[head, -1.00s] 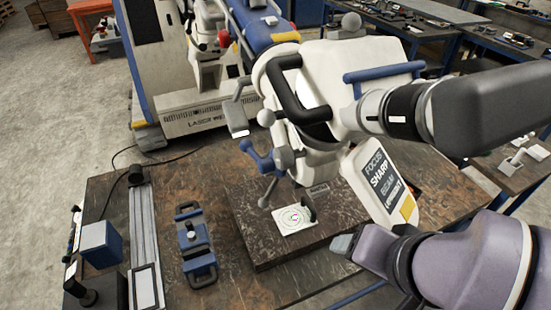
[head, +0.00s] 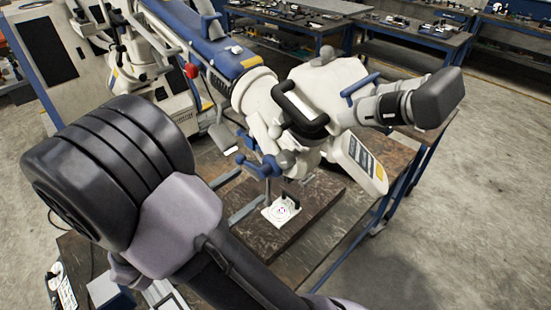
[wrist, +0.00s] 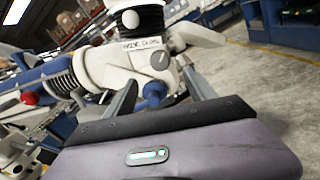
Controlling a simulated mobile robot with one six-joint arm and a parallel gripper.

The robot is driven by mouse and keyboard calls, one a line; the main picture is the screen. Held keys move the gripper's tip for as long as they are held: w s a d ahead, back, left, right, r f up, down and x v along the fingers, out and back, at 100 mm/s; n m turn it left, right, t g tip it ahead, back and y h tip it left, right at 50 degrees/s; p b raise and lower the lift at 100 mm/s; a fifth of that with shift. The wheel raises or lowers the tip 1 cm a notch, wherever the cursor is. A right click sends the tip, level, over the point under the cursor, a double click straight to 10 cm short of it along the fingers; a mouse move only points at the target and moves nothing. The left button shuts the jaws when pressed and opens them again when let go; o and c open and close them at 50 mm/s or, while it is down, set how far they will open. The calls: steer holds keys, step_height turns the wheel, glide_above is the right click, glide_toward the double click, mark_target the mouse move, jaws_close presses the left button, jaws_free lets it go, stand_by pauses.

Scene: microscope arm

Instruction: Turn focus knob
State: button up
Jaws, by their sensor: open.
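The white microscope head (head: 322,85) stands at the centre of the head view with black and blue handles. A blue lobed knob (head: 262,167) sits on its left side, above a slide-like plate (head: 281,210). In the wrist view, my gripper (wrist: 160,77) is open, with its two grey fingers apart and pointing at the microscope's white body (wrist: 135,65). A rounded blue knob (wrist: 153,92) shows between the fingers. I cannot tell whether it is the same knob, or whether a finger touches it. My fingers do not show in the head view.
A dark slab (head: 308,220) lies on the workbench (head: 385,200) under the microscope. A large white cabinet (head: 60,60) stands behind at left. My arm covers much of the left foreground. Open floor (head: 470,220) lies to the right.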

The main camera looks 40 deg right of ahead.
mark_target(281, 163)
steer(key=d, duration=0.9)
steer(key=w+d+b, duration=0.1)
steer(key=d, duration=0.3)
steer(key=shift+d, duration=0.25)
steer(key=c, duration=1.2)
steer(key=shift+c, duration=0.9)
steer(key=shift+w+f+m+b, duration=0.1)
steer(key=shift+f+m+b, duration=0.05)
steer(key=shift+m+b, duration=0.4)
steer(key=shift+m, duration=0.25)
steer(key=o, duration=1.4)
